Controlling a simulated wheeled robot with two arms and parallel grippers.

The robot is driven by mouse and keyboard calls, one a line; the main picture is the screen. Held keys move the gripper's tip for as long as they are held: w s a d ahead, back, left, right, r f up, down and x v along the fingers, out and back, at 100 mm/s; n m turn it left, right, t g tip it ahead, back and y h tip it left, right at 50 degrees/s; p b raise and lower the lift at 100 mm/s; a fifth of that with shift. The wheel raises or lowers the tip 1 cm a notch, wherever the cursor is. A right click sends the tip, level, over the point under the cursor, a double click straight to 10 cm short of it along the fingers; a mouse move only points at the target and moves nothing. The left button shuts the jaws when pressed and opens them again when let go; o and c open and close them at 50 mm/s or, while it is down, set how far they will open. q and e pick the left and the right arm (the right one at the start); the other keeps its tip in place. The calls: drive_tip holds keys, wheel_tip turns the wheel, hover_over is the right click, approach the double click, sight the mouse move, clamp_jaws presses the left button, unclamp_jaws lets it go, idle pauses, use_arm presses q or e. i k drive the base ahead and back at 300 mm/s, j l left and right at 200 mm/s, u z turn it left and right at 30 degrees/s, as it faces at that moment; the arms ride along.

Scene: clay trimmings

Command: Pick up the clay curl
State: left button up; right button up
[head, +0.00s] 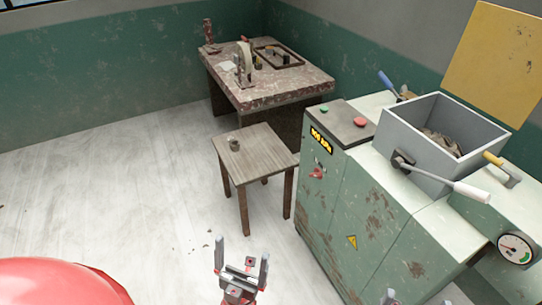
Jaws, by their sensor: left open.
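I cannot tell for sure which thing is the clay curl. A small dark grey-brown rounded piece (234,144) lies on top of the wooden stool, near its back left edge, and may be it. Of my right gripper (418,299) only two separated fingertips show at the bottom edge; the rest is cut off.
The wooden stool (259,158) stands mid-room. Behind it is a worn workbench (285,93) with small tools and a tray. A green machine (345,215) with a grey open hopper (437,107), levers and a gauge (515,248) fills the right side.

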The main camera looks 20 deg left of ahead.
sight(235, 147)
drive_tip(key=i+j+u, duration=0.1)
drive_tip(key=u, duration=0.35)
drive_tip(key=i+u, duration=0.2)
drive_tip(key=u, duration=0.2)
drive_tip(key=i+u, duration=0.15)
drive_tip(key=i, duration=0.3)
drive_tip(key=i+l+u, duration=0.15)
drive_tip(key=i, duration=0.25)
drive_tip(key=i+l+u, duration=0.15)
drive_tip(key=i, duration=0.3)
drive_tip(key=i+l+u, duration=0.15)
drive_tip(key=i, duration=0.3)
drive_tip(key=i+l, duration=0.15)
drive_tip(key=i, duration=0.25)
